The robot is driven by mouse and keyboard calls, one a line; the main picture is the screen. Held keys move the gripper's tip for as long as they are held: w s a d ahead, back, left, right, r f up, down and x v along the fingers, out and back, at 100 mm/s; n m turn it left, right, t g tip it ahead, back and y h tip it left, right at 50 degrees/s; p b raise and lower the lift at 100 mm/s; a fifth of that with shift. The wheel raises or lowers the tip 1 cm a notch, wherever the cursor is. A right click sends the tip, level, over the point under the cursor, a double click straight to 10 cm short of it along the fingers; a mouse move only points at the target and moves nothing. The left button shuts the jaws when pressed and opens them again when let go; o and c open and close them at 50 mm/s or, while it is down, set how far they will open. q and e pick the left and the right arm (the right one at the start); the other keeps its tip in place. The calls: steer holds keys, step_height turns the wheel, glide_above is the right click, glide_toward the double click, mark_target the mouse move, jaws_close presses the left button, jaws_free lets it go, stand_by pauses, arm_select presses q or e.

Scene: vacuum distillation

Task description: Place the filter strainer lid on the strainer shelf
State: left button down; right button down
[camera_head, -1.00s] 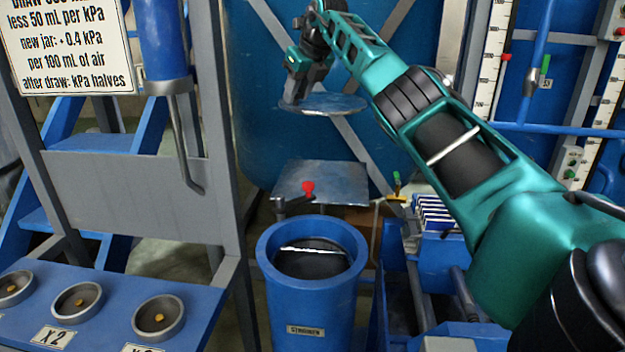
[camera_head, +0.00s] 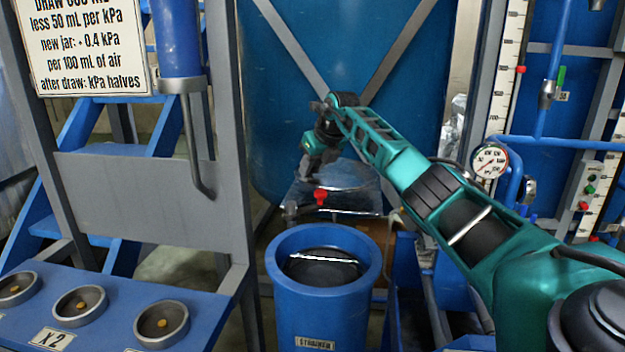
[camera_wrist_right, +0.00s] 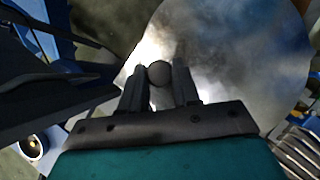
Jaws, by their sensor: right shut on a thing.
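The filter strainer lid (camera_head: 348,176) is a round, shiny metal disc with a dark ball knob (camera_wrist_right: 158,73). My right gripper (camera_head: 308,175) is shut on the knob, and the right wrist view (camera_wrist_right: 158,85) shows the knob between its two fingers. The lid appears level, just over or on the metal strainer shelf (camera_head: 345,201) behind the strainer. I cannot tell whether they touch. The blue strainer (camera_head: 318,312) stands uncovered in front, with a dark inside and a bright bar across. My left gripper is out of view.
A red-handled valve (camera_head: 320,197) sits between strainer and shelf, close below my right gripper. A large blue tank (camera_head: 300,120) stands behind. A grey frame (camera_head: 130,195) with round cups is at left. A pressure gauge (camera_head: 490,161) and pipes are at right.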

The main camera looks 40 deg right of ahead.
mark_target(312, 178)
step_height(312, 178, down, 3)
steer(key=shift+f, duration=0.1)
steer(key=c, duration=0.8)
jaws_free()
steer(key=v, duration=1.2)
